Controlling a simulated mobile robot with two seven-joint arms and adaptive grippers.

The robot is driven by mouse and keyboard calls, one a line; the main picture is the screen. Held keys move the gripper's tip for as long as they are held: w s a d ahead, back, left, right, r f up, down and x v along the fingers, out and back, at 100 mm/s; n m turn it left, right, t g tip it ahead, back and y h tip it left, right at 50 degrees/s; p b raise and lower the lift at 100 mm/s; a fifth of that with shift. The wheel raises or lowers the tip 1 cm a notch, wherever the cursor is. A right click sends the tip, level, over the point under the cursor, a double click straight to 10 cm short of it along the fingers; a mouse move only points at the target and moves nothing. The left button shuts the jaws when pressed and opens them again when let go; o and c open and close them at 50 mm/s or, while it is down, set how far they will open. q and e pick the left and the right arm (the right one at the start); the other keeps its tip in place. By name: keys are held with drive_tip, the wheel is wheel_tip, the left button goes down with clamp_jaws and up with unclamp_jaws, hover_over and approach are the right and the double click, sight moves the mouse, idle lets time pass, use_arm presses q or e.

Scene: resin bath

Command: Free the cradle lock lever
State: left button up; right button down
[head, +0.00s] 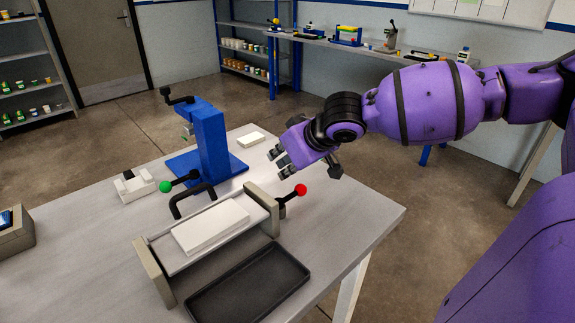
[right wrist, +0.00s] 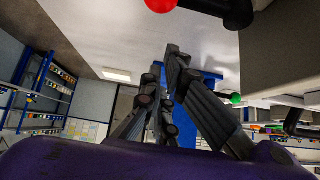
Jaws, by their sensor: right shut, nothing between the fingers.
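The cradle (head: 152,270) has grey end blocks and holds a white slab (head: 210,228). A black lever with a red knob (head: 301,190) sits at its right end block. The red knob also shows at the top edge of the right wrist view (right wrist: 160,5). Another black lever with a green knob (head: 166,187) is on the far left side, near a black handle (head: 192,200); the green knob shows in the right wrist view too (right wrist: 236,98). My right gripper (head: 278,160) is shut and empty, above the table behind the red knob, touching neither lever. My left gripper is out of view.
A blue press (head: 209,140) stands behind the cradle, left of my right gripper. A black tray (head: 248,287) lies in front of the cradle. A small white block (head: 250,140) and a white fixture (head: 133,186) are on the table (head: 345,220). The table's right corner is bare.

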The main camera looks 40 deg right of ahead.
sight(291, 196)
drive_tip(key=shift+b+x, duration=0.3)
drive_tip(key=shift+x, duration=0.75)
drive_tip(key=s+p, duration=0.1)
drive_tip(key=s, duration=0.1)
drive_tip(key=shift+s+d, duration=0.15)
drive_tip(key=shift+s, duration=0.25)
drive_tip(key=shift+s+f+p, duration=0.1)
drive_tip(key=shift+s+p, duration=0.25)
drive_tip(key=shift+p, duration=0.05)
drive_tip(key=shift+s+f, duration=0.2)
drive_tip(key=shift+s, duration=0.05)
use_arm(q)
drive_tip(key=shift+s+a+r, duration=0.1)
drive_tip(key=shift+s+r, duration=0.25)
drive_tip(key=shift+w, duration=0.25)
use_arm(e)
drive_tip(key=shift+d, duration=0.1)
drive_tip(key=shift+s+h+p, duration=0.1)
drive_tip(key=shift+h+p, duration=0.2)
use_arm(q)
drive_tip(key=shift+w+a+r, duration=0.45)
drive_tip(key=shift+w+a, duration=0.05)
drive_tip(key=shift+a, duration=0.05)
use_arm(e)
drive_tip(key=shift+m, duration=0.4)
